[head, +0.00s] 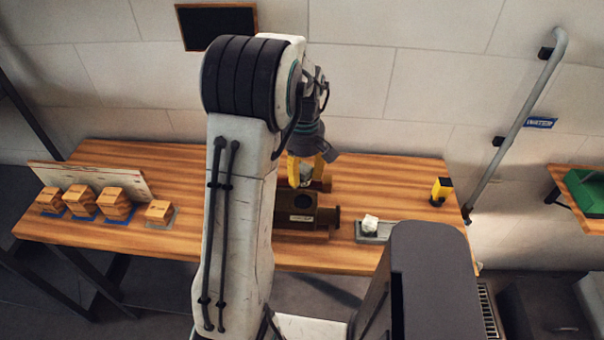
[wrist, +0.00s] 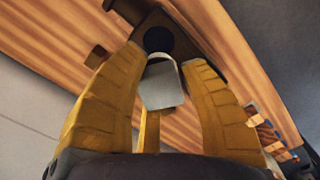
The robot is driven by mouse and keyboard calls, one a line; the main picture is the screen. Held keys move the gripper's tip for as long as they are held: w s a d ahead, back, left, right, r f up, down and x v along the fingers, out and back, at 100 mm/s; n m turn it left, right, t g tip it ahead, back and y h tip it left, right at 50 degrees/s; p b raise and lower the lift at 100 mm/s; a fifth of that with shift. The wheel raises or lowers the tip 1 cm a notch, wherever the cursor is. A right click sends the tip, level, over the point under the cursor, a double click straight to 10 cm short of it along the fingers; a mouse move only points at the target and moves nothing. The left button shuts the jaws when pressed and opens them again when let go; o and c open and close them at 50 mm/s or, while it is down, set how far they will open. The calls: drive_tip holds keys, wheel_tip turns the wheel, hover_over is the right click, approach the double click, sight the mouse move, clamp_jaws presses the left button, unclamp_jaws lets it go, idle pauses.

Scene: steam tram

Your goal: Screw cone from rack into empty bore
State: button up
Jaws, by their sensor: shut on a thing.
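My gripper (head: 306,172) is shut on a pale grey-white cone (wrist: 161,86), held between its yellow fingers; my gripper (wrist: 163,85) fills most of the wrist view. A brown block (head: 296,221) stands on the wooden table, with a dark round bore (head: 303,201) in its top. The bore also shows in the wrist view (wrist: 158,39), just beyond the cone's far end. The cone appears apart from the bore, though the exact gap cannot be told. A grey rack (head: 372,238) to the right of the block carries a white piece (head: 370,224).
Several wooden blocks (head: 117,203) stand on blue and grey pads at the table's left, before a pale leaning board (head: 92,178). A yellow and black object (head: 441,191) stands at the right. A grey handrail (head: 518,120) rises beyond the table's right end. Bare tabletop (head: 390,175) lies behind the rack.

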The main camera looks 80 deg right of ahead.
drive_tip(key=shift+m, duration=0.6)
drive_tip(key=shift+f, duration=0.15)
drive_tip(key=shift+f+b, duration=2.8)
drive_tip(key=shift+f, duration=0.7)
drive_tip(key=shift+m, duration=2)
